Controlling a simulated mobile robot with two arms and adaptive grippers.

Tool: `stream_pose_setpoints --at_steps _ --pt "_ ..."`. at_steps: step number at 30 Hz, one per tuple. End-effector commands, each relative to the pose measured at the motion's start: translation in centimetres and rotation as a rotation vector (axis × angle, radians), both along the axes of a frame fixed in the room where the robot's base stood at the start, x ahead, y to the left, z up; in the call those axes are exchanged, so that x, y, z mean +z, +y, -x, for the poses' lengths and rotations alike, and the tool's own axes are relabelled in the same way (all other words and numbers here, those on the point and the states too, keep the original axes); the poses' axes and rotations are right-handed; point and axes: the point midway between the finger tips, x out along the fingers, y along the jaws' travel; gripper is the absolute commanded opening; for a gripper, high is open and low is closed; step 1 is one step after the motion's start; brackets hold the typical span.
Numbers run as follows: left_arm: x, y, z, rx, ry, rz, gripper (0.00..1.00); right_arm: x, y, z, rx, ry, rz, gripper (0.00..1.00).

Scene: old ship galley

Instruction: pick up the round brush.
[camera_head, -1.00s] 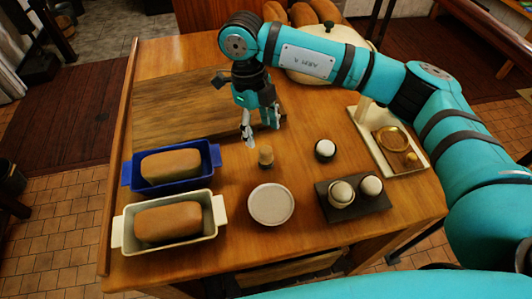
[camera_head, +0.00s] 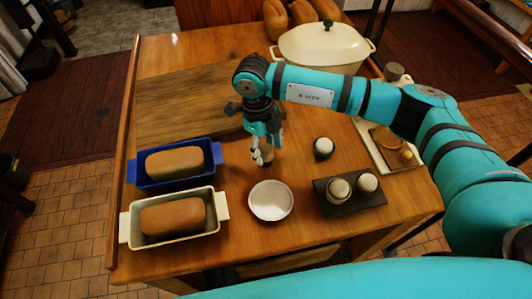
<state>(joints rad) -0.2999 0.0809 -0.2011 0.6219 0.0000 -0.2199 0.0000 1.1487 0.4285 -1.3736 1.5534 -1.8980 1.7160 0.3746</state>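A small tan, upright piece, which looks like the round brush (camera_head: 267,155), stands on the wooden table behind the round pale plate. It is partly hidden by my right gripper (camera_head: 265,152). The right gripper points down at it, with its fingers low around or just beside it. I cannot tell whether the fingers touch it or have closed on it. My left gripper is out of view.
Left are bread loaves in a blue pan (camera_head: 216,153) and a cream pan (camera_head: 126,230). The pale plate (camera_head: 270,200) is in front. A dark round piece with white top (camera_head: 324,147) and a dark tray (camera_head: 326,207) stand right. A lidded pot (camera_head: 320,45) is behind.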

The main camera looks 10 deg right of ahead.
Motion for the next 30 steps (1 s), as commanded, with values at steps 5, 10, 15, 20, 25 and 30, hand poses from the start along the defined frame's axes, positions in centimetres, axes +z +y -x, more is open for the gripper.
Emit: stream_pose_setpoints --at_steps 5,10,15,20,25,30 --pt "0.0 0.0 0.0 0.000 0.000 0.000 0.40 0.0 0.0 0.0 0.000 0.000 0.000 0.26" --pt "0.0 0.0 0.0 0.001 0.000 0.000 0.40 0.1 0.0 0.0 0.000 0.000 0.000 0.03" --pt "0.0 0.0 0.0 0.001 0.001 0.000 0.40 0.1 0.0 0.0 0.000 -0.001 -0.001 0.00" --pt "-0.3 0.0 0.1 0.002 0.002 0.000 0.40 0.6 0.0 -0.1 0.000 -0.003 -0.001 0.00" --pt "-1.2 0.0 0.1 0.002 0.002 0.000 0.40 3.4 0.0 -0.2 0.001 -0.006 -0.002 0.00" --pt "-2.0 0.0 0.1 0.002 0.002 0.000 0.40 6.8 0.0 -0.1 0.000 -0.005 -0.002 0.00"
